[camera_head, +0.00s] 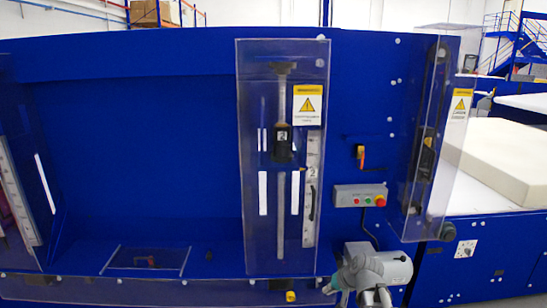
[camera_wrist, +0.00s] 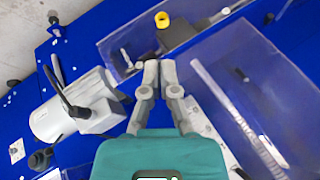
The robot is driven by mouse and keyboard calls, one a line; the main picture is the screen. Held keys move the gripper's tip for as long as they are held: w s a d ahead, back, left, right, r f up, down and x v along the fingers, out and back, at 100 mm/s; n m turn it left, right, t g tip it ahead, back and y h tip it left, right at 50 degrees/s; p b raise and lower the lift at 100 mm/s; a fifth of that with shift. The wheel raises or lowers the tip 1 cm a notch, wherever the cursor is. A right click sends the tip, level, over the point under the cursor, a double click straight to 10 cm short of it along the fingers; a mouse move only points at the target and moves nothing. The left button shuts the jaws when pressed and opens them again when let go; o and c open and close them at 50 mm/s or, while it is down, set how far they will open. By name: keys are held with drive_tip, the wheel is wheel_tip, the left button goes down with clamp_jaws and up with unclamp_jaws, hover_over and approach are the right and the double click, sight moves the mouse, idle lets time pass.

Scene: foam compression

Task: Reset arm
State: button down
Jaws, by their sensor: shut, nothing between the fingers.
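My gripper (camera_wrist: 160,68) shows in the wrist view, with its teal body at the bottom and two grey fingers reaching upward. The fingertips are together, with nothing held between them. It is over the blue machine (camera_head: 150,150), beside a clear guard panel (camera_wrist: 235,85). In the head view, grey and teal parts show at the bottom edge, right of the middle guard; the fingers cannot be made out clearly there.
A grey cylinder (camera_wrist: 75,108) lies left of my fingers and a yellow knob (camera_wrist: 162,19) is beyond them. A control box (camera_head: 360,196) is on the machine front. A white foam block (camera_head: 505,155) lies at the right.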

drive_tip(key=s+f+n+g+h+p, duration=0.1)
drive_tip(key=s+g+h, duration=0.3)
drive_tip(key=s, duration=0.8)
drive_tip(key=shift+s+n+g+h+p, duration=0.3)
drive_tip(key=shift+s+n+g+h, duration=0.1)
drive_tip(key=shift+n, duration=0.4)
drive_tip(key=shift+w+f, duration=0.1)
idle(0.9)
